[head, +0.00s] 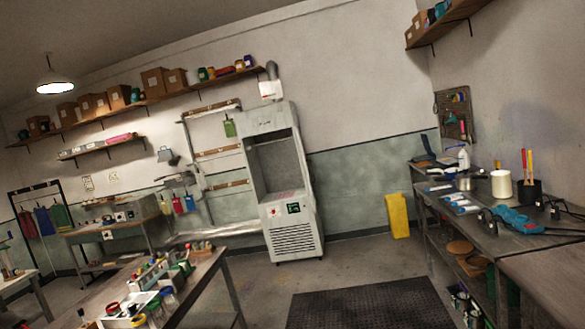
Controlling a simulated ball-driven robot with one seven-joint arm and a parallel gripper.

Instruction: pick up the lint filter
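I cannot make out a lint filter for certain in the head view. My gripper is not in view. The view is tilted and looks across a workshop from some distance. A grey upright cabinet (291,245) with an open recess, a small green display and a slatted lower vent stands against the back wall. A yellow upright panel (397,216) stands on the floor by the wall, to the right of the cabinet.
A workbench (480,240) along the right holds a blue tool (517,219), a white cylinder (501,184) and a dark cup. A cluttered table (205,270) stands front left. A dark mat (370,305) lies on clear floor between them. Shelves with boxes (155,83) are high.

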